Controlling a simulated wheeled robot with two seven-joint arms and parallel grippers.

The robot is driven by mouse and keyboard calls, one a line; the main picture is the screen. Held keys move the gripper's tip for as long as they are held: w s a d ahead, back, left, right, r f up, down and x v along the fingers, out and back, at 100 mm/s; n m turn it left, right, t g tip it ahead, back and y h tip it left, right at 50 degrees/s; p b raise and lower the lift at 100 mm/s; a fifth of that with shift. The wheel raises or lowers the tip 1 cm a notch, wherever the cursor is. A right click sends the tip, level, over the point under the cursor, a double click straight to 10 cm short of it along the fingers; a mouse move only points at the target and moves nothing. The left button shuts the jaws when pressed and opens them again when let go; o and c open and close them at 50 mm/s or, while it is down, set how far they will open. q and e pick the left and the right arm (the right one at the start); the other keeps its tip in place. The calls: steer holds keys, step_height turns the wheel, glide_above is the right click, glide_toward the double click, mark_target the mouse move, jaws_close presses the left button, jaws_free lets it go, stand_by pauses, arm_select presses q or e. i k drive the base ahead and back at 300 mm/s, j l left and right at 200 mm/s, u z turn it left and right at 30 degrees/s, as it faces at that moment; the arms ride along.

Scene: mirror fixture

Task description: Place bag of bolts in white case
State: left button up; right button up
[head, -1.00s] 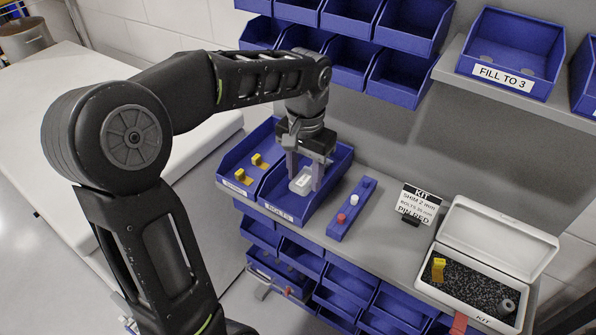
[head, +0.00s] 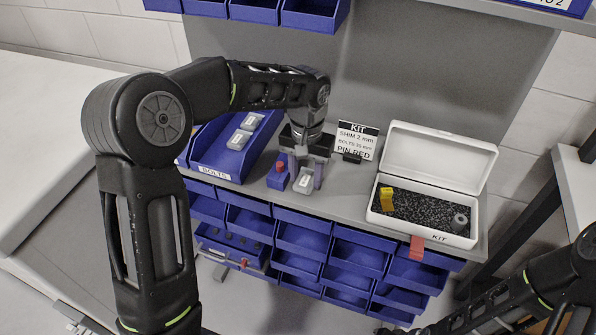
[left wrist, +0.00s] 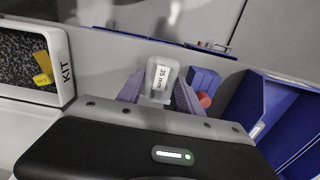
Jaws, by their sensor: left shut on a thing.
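The bolt bag (head: 304,185) is a small clear-grey packet with a white label that reads 35 mm in the left wrist view (left wrist: 162,78). My left gripper (head: 303,172) is shut on it and holds it pointing down, in front of the pin block near the shelf's front edge. The white case (head: 377,213) stands open to the right, its lid tilted back. Inside on dark speckled foam are a yellow shim (head: 387,198) and a grey cylinder (head: 460,222). The case also shows at the left wrist view's left edge (left wrist: 62,62). My right gripper is out of view.
The blue BOLTS bin (head: 205,168), left of my gripper, holds more bags (head: 239,140). A blue pin block (head: 277,180) with a red pin is just left of the held bag. A KIT sign (head: 357,140) stands between gripper and case. A red tag (head: 417,248) hangs at the front edge.

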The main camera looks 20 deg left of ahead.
mark_target(421, 212)
steer(key=k, duration=1.25)
steer(key=z, duration=2.4)
steer(key=k+j, duration=0.1)
steer(key=j, duration=0.35)
steer(key=k+j, duration=0.1)
steer(key=j, duration=0.35)
steer(key=k+j, duration=0.15)
steer(key=j, duration=0.35)
steer(key=k+j, duration=0.1)
steer(key=j, duration=0.35)
steer(key=k+j, duration=0.1)
steer(key=j, duration=0.35)
steer(key=i+j, duration=0.35)
